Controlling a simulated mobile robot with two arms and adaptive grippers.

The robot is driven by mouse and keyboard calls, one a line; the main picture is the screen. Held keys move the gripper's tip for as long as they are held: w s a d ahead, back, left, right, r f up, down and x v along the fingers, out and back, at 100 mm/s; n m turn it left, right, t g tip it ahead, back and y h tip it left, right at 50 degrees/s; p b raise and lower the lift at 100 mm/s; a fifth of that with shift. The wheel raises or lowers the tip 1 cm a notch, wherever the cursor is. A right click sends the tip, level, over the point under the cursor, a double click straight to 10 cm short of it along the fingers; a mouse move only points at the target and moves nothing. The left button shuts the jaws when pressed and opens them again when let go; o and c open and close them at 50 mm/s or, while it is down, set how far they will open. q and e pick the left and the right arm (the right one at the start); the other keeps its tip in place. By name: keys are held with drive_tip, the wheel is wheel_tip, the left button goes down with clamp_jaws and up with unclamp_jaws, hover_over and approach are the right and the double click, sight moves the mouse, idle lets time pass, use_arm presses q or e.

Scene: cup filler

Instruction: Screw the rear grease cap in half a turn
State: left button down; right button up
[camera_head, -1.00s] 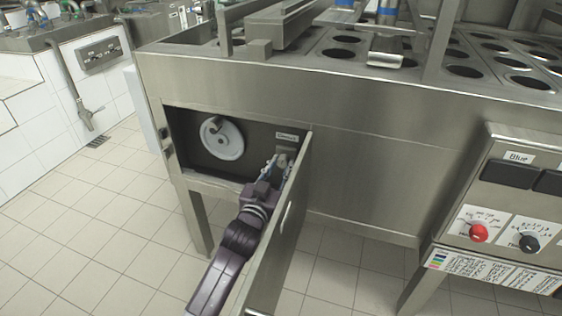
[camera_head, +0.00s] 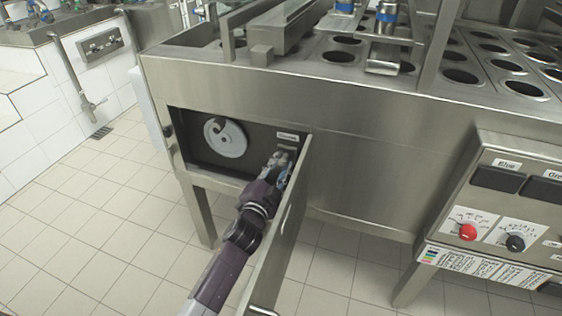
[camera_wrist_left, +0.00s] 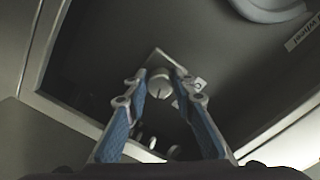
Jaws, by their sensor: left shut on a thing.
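My left gripper (camera_head: 279,163) reaches into the open compartment under the machine top, at its right side by the open door. In the left wrist view its two blue-padded fingers (camera_wrist_left: 161,84) close around a small round metal grease cap (camera_wrist_left: 160,87), with a square plate edge behind it. I cannot tell from the picture whether this is the rear cap. Other small round metal parts (camera_wrist_left: 153,143) show lower between the fingers. In the head view the cap is hidden by the gripper. My right gripper is not in view.
The open steel door (camera_head: 283,230) stands close to the right of my left arm. A grey disc (camera_head: 225,138) is on the compartment's back wall, with a label (camera_head: 287,136) to its right. A control panel (camera_head: 505,215) is at the far right. Floor is clear at the left.

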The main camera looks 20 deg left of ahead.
use_arm(q)
drive_tip(key=m, duration=0.5)
drive_tip(key=shift+m+p, duration=0.3)
drive_tip(key=shift+p, duration=0.05)
drive_tip(key=m, duration=0.3)
drive_tip(key=shift+r+m, duration=0.1)
drive_tip(key=shift+m, duration=0.2)
drive_tip(key=m, duration=0.2)
drive_tip(key=shift+r+m, duration=0.1)
drive_tip(key=shift+m, duration=0.3)
drive_tip(key=m, duration=0.3)
drive_tip(key=shift+m+p, duration=0.3)
drive_tip(key=shift+p, duration=0.05)
drive_tip(key=shift+r+m, duration=0.1)
drive_tip(key=shift+m, duration=0.4)
drive_tip(key=m, duration=0.2)
drive_tip(key=shift+d+m+p, duration=0.1)
drive_tip(key=shift+m+p, duration=0.2)
drive_tip(key=shift+p, duration=0.05)
drive_tip(key=shift+m, duration=1)
drive_tip(key=shift+m+p, duration=0.45)
drive_tip(key=shift+m, duration=0.15)
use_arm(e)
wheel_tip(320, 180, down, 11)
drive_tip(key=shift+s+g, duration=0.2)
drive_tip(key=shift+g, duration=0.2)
